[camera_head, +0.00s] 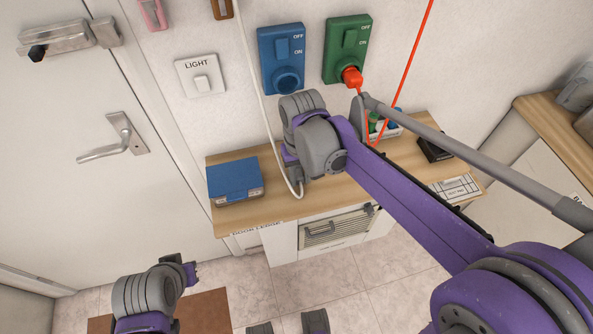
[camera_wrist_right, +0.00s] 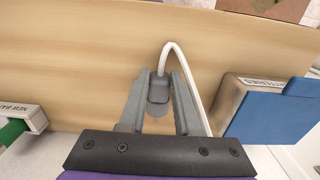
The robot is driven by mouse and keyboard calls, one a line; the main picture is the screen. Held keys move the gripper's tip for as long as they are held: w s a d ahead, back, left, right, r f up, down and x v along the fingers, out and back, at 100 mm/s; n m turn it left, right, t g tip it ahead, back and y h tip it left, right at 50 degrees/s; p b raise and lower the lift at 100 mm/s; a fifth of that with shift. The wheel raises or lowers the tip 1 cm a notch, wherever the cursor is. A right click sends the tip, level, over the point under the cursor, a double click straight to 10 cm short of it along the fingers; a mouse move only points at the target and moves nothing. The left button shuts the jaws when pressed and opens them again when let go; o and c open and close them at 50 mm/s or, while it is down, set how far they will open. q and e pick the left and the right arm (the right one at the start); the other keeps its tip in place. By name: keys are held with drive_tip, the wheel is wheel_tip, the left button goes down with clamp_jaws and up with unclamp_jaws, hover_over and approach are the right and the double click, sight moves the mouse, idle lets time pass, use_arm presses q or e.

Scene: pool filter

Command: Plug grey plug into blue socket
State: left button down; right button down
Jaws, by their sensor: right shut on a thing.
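The grey plug (camera_wrist_right: 158,88) sits between the two fingers of my right gripper (camera_wrist_right: 160,80), which is shut on it. A white cable curves out of its far end. In the head view my right gripper (camera_head: 292,175) is over the ledge, below the blue socket, and mostly hides the plug. The blue socket (camera_head: 288,82) is on the wall, with an OFF/ON switch above a round outlet that looks empty. The plug is apart from it. My left gripper (camera_head: 190,271) is low at the left, too small to tell its opening.
A green socket (camera_head: 345,50) holds a red plug (camera_head: 352,76) with a red cable. A blue-lidded box (camera_head: 235,180) stands on the wooden ledge (camera_head: 232,226), left of my right gripper. A small bin (camera_head: 383,131) and a dark box (camera_head: 433,150) stand to the right.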

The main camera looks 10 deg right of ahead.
sight(300, 178)
use_arm(q)
drive_tip(key=shift+r, duration=0.1)
use_arm(e)
drive_tip(key=shift+r, duration=0.15)
use_arm(q)
drive_tip(key=shift+w+r+p, duration=0.15)
drive_tip(key=shift+r+p, duration=0.35)
use_arm(e)
drive_tip(key=shift+r, duration=0.6)
use_arm(q)
drive_tip(key=shift+r, duration=0.1)
use_arm(e)
drive_tip(key=shift+r, duration=0.15)
